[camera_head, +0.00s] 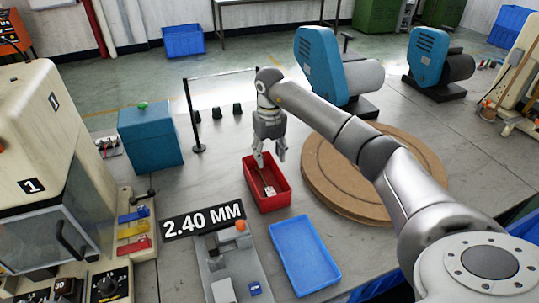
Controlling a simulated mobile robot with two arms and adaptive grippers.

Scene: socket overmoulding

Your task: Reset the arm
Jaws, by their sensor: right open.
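My right arm reaches in from the lower right. Its gripper (268,158) is open and points down above the far end of a red bin (283,196). The bin stands on the grey table and holds a small white piece (270,190) with something thin beside it, too small to make out. I cannot tell whether the fingertips dip below the bin's rim. No object shows between the fingers. My left gripper is not in view.
A blue tray (305,255) and a grey fixture (236,268) lie in front. A round wooden disc (325,190) sits under my right arm. A teal box (150,137), a black stand (191,115) and a cream machine (40,130) are left. Blue motors (318,62) stand behind.

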